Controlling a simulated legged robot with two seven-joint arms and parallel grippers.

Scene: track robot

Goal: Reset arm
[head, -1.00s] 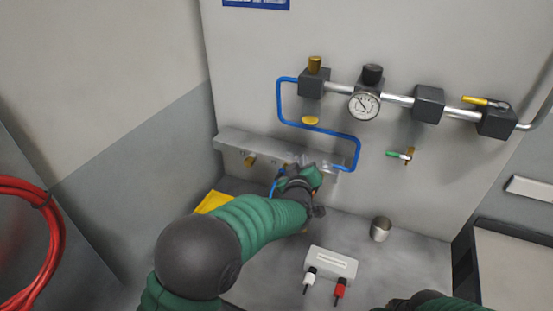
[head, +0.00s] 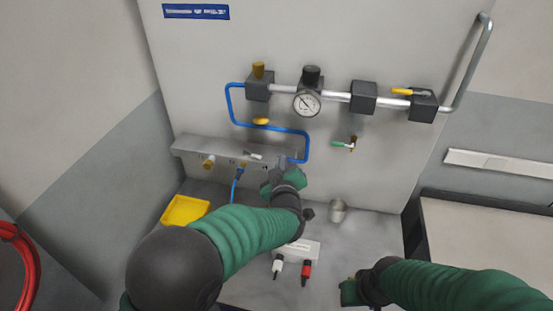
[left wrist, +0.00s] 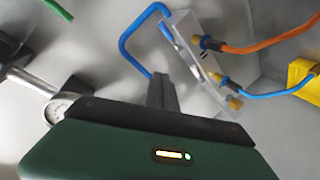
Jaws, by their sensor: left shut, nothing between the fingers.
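My left gripper (head: 283,180) is in front of the right end of the grey manifold bar (head: 190,146) on the wall panel. In the left wrist view its dark fingers (left wrist: 162,92) are together and empty, with the manifold (left wrist: 190,50) beyond them. A blue hose (head: 235,188) hangs from a fitting on the manifold. The left wrist view shows this blue hose (left wrist: 270,94) and an orange hose (left wrist: 265,47) plugged into it. My right gripper (head: 353,291) is low in the head view, over the bench; its jaws are unclear.
A yellow tray (head: 186,210), a metal cup (head: 338,211) and a white block with white and red plugs (head: 303,250) stand on the bench. A pipe line with a gauge (head: 306,103) and valves crosses the panel. Red cable (head: 20,265) hangs at left.

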